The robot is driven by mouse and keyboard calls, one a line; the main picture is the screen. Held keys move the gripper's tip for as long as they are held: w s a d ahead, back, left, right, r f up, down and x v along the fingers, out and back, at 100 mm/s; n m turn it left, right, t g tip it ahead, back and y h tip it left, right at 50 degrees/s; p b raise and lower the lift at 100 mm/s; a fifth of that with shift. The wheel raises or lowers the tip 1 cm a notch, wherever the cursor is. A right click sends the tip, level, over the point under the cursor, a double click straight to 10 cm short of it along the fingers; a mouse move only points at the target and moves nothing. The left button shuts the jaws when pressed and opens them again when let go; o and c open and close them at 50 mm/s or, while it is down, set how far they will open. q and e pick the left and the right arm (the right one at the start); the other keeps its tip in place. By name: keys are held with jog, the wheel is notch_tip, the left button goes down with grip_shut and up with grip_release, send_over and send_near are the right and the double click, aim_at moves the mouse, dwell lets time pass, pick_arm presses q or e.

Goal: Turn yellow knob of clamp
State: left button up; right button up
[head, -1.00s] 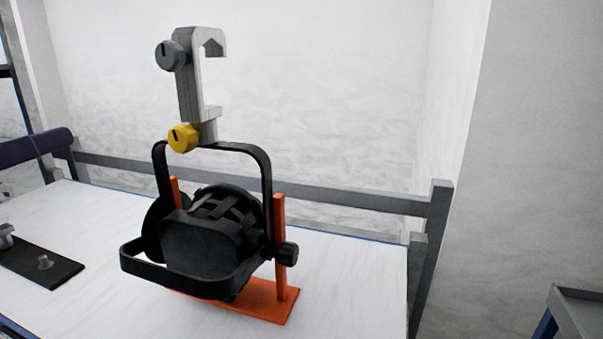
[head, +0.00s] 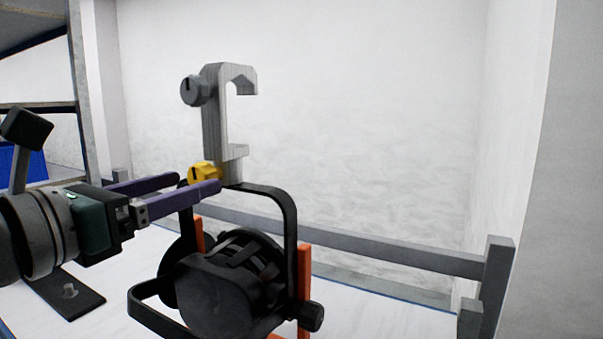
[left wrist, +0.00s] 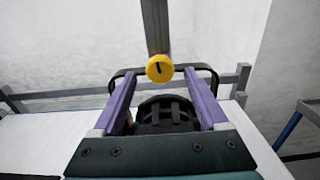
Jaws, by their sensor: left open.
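The grey hook clamp (head: 214,125) stands upright on top of the black lamp's yoke (head: 285,205). The yellow knob (head: 203,172) is at the clamp's lower end, and a grey knob (head: 194,91) is near its top. My left gripper (head: 199,183) comes in from the left at the yellow knob's height, with its purple fingers apart. In the left wrist view the yellow knob (left wrist: 160,68) shows face-on with a dark upright mark, centred between and just beyond the open fingertips (left wrist: 162,76). The fingers hold nothing. My right gripper is not in view.
The black lamp (head: 225,285) sits on an orange stand (head: 304,285) on a white table (head: 385,318). A black plate (head: 72,296) with a small grey stud lies at the left. A grey rail (head: 390,255) runs behind. The space above the rail at right is clear.

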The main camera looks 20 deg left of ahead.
pick_arm(q)
jog(key=shift+w+d, duration=0.15)
jog(key=shift+w, duration=1)
grip_shut()
